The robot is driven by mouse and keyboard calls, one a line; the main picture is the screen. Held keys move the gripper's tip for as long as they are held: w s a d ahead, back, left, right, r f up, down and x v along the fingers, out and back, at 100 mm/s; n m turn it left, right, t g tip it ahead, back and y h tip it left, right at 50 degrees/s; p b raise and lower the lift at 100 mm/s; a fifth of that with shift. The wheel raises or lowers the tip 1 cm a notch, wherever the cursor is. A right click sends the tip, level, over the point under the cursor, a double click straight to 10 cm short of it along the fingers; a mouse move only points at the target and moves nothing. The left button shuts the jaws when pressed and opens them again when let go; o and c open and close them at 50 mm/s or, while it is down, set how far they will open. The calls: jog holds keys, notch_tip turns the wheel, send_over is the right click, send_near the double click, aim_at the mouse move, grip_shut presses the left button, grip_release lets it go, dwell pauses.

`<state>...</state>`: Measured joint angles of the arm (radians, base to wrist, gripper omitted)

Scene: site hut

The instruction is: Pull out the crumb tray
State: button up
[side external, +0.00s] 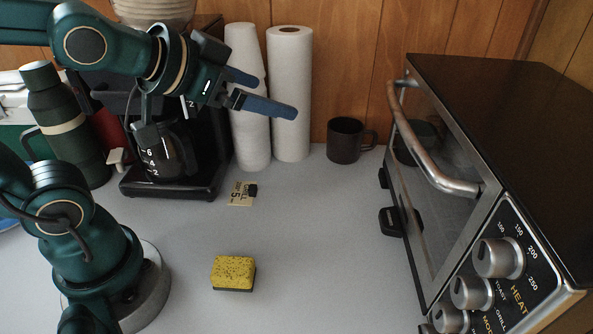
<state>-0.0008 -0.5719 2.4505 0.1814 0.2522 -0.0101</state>
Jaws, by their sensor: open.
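The toaster oven (500,110) stands at the right with its glass door shut and its bar handle (425,150) across the top of the door. A black tab with a small pale label (392,222) sticks out low at the oven's front, just above the counter; it looks like the crumb tray's grip. The rest of the tray is hidden under the oven. My gripper (279,98) is open and empty, raised at the upper left in front of the paper rolls. It is well left of the oven and above the tab, touching neither.
A dark mug (344,140) stands at the back, left of the oven. A yellow sponge (233,270) and a small card (238,193) lie on the counter.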

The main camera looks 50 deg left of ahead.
jog(key=w+d+m+t+h, duration=0.2)
jog(key=w+d+m, duration=0.1)
jog(key=w, duration=0.5)
jog(key=m+h, duration=0.4)
jog(key=h, duration=0.3)
send_over(382, 218)
jog(key=s+a, duration=0.2)
jog(key=a, duration=0.2)
notch_tip(382, 218, down, 11)
jog(key=f+g, duration=0.1)
jog(key=f, duration=0.1)
jog(key=s+f+g, duration=0.1)
jog(key=f, duration=0.2)
jog(key=s+f+g, duration=0.1)
jog(key=f, duration=0.2)
jog(key=shift+s+d+n, duration=0.25)
jog(key=shift+d+n, duration=0.05)
jog(key=shift+n, duration=0.1)
jog(key=shift+x, duration=2.45)
jog(key=shift+c, duration=0.3)
jog(key=shift+a, duration=0.1)
grip_shut()
